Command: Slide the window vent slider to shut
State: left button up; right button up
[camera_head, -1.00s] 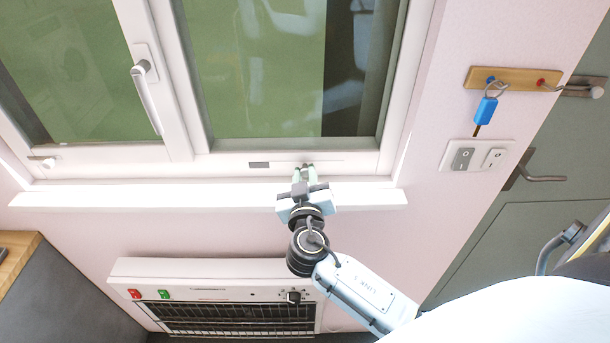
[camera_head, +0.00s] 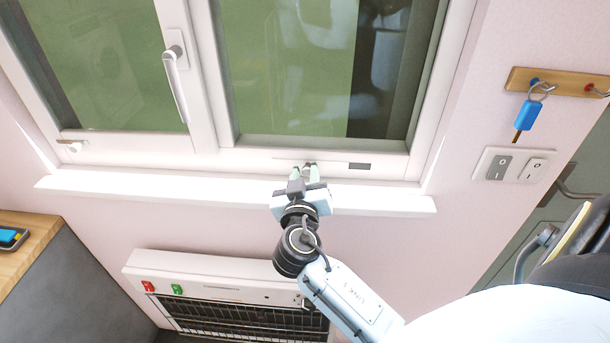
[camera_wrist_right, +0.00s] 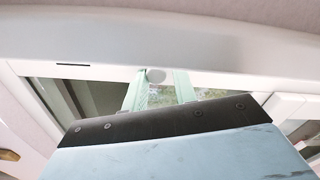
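The vent slider's small rounded knob (camera_head: 308,168) sits on the white lower window frame. A short dark slot (camera_head: 360,166) shows in the frame to the right of the knob. My right gripper (camera_head: 305,173) has its two pale green fingers on either side of the knob. In the right wrist view the knob (camera_wrist_right: 155,75) lies against or very near the left finger, with a small gap to the right finger, so the gripper (camera_wrist_right: 160,88) looks open around it. The slot (camera_wrist_right: 77,64) appears left of the knob there. My left gripper is out of view.
A white sill (camera_head: 150,188) runs just below the frame. A heater (camera_head: 215,290) hangs beneath it. The window handle (camera_head: 175,85) is up left. A key rack (camera_head: 560,82) and switches (camera_head: 510,166) are on the right wall.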

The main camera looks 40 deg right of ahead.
jog(key=shift+o, duration=1.4)
jog(key=shift+s+a+f, duration=0.15)
jog(key=shift+s+a, duration=0.15)
jog(key=shift+s, duration=0.05)
jog(key=b+v, duration=0.3)
jog(key=v, duration=0.9)
jog(key=shift+s+b, duration=0.15)
jog(key=shift+b, duration=0.2)
jog(key=shift+a, duration=0.1)
